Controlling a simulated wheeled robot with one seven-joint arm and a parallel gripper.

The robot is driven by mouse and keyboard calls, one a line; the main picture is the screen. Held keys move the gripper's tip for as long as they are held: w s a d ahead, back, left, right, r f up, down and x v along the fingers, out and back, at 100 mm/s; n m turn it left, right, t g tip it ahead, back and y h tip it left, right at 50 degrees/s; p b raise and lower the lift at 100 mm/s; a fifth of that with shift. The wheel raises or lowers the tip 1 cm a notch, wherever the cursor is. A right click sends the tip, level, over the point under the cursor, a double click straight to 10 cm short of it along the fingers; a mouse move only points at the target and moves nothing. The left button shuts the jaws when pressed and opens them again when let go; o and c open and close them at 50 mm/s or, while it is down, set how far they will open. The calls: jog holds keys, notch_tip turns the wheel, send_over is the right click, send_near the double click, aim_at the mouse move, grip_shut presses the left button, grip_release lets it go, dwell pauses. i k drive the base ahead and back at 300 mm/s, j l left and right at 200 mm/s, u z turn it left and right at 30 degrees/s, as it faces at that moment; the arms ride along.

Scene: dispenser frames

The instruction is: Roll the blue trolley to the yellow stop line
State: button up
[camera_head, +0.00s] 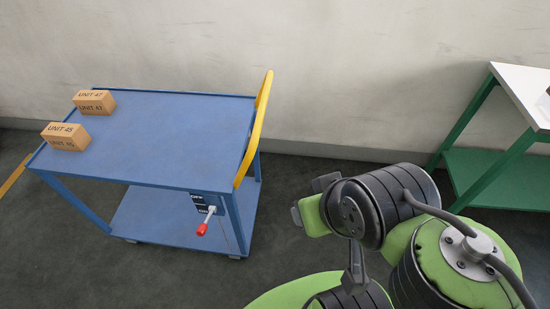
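The blue trolley (175,150) stands left of centre, with a flat top, a lower shelf (165,222) and a yellow push handle (257,130) at its right end. A lever with a red knob (202,230) sits below the top's near right corner, pointing down and left. A small dark label (200,203) is beside it, its words hard to read. A yellow line (14,175) shows on the floor at the left edge, left of the trolley and apart from it. My gripper (311,198) is right of the handle, apart from the trolley. My wrist partly hides its fingers, so its opening is unclear.
Two cardboard boxes, UNIT 47 (95,103) and UNIT 45 (66,137), sit at the trolley top's left end. A pale wall (370,70) runs behind. A green-framed table with a white top (525,90) stands at right. The floor in front of the trolley is clear.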

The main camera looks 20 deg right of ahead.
aim_at(180, 154)
jog(key=i+u, duration=0.2)
jog(key=u, duration=0.25)
jog(key=i+u, duration=0.2)
jog(key=u, duration=0.25)
